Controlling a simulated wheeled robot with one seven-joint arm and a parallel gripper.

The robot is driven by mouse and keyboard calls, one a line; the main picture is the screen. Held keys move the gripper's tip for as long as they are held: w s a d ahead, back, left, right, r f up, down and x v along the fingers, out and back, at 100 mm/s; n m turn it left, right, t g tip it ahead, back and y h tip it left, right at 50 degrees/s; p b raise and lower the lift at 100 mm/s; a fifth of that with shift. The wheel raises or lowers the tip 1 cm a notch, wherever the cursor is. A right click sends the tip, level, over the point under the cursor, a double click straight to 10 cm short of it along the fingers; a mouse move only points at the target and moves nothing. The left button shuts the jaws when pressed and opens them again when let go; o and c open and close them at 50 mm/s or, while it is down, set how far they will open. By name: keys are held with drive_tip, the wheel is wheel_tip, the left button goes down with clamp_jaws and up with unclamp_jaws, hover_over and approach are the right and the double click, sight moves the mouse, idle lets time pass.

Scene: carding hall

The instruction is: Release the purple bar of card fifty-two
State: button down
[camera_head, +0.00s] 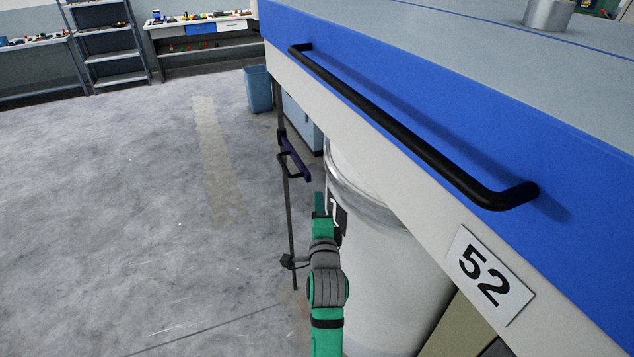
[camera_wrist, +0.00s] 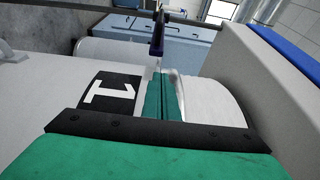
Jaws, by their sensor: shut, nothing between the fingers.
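The purple bar (camera_head: 296,160) is a short dark bar on a thin upright grey post, beside the machine marked 52 (camera_head: 488,275). A black loop handle is next to the bar. In the wrist view the purple bar (camera_wrist: 157,34) stands beyond the fingertips, seen nearly end-on. My green gripper (camera_head: 320,204) is below and a little right of the bar in the head view, apart from it. In the wrist view my gripper's teal fingers (camera_wrist: 165,80) lie together with nothing between them. Part of my gripper's far side is hidden.
A white cylinder (camera_head: 375,235) stands under the machine, close right of my arm. A black rail (camera_head: 410,125) runs along the machine's blue side. A blue bin (camera_head: 258,90) stands farther back. The grey floor at left is open; shelves and benches line the back wall.

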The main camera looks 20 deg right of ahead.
drive_tip(key=x, duration=1)
drive_tip(key=shift+s+a, duration=0.1)
drive_tip(key=shift+a, duration=0.2)
